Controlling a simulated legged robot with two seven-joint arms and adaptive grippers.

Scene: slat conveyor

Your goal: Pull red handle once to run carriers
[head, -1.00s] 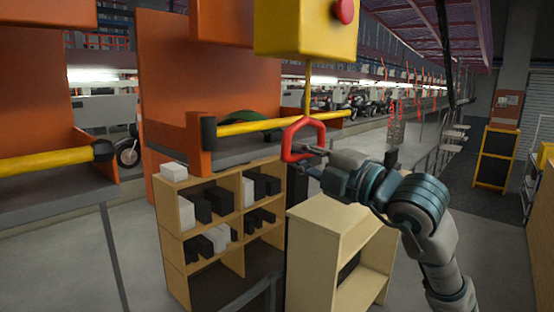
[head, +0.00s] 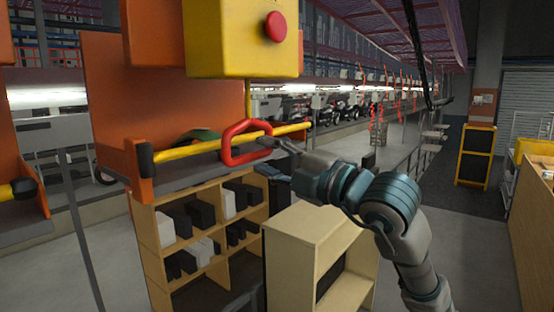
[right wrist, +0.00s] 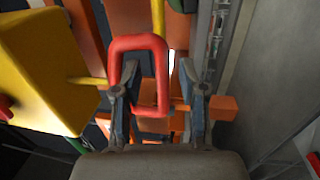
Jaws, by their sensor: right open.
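The red handle (head: 243,126) is a closed loop hanging on a yellow cord below a yellow box (head: 240,52). My right gripper (head: 266,155) is open at the right side of the loop. In the right wrist view the red handle (right wrist: 161,72) lies across the space between the fingers of my right gripper (right wrist: 159,92). One side bar of the loop is between them, and the left finger overlaps the loop. I cannot tell whether that finger passes through it. The yellow box shows at the left there (right wrist: 50,65). My left gripper is not in view.
A red button (head: 275,27) is on the box. An orange carrier (head: 130,110) with a yellow bar (head: 190,150) is behind the handle. Below stand a wooden shelf with black and white boxes (head: 143,225) and an empty wooden cabinet (head: 310,235). Open floor lies to the right.

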